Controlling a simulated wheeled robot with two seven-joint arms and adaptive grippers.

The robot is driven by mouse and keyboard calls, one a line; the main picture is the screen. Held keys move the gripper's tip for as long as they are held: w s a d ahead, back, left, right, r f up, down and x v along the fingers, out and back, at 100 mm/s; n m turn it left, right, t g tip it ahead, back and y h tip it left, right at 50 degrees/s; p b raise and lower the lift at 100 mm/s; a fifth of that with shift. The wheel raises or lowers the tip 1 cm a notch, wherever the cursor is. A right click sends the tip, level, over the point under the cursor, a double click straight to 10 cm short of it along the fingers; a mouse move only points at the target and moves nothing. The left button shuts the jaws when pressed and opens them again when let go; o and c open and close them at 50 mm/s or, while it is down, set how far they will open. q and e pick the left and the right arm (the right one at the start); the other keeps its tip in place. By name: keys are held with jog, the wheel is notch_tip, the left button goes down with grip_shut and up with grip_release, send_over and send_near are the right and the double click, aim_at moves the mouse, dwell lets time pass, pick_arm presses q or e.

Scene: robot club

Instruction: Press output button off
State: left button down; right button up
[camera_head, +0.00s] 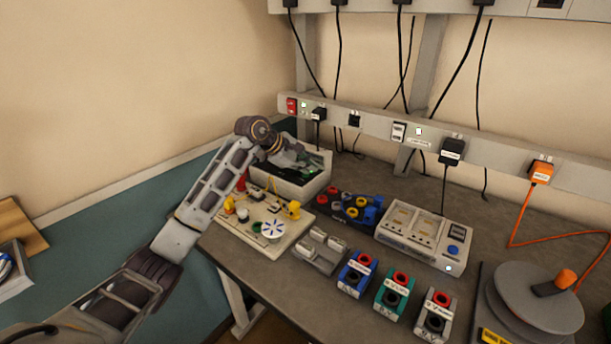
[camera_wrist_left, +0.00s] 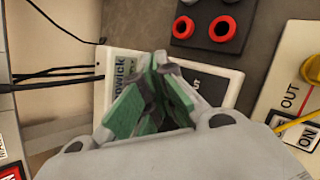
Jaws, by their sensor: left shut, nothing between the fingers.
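A pale board (camera_head: 262,232) with yellow posts lies in front of the box. In the left wrist view the board's corner (camera_wrist_left: 286,75) bears the words OUT and ON; the ON label (camera_wrist_left: 305,132) is partly cut off. A grey power unit (camera_head: 408,232) with a blue button (camera_head: 453,249) stands to the right, apart from the gripper.
The white box (camera_head: 317,184) is under the gripper. Red, black, yellow and blue parts (camera_head: 350,205) lie right of it. Blue, green and grey terminal blocks (camera_head: 392,289) line the bench front. Cables hang from the wall rail (camera_head: 375,126).

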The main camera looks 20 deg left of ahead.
aim_at(307, 175)
pick_arm(q)
jog(key=shift+f, duration=0.1)
jog(key=shift+r, duration=0.45)
dwell(0.4)
jog(key=shift+r, duration=0.1)
jog(key=shift+r+p, duration=1.8)
jog(key=shift+r, duration=1.1)
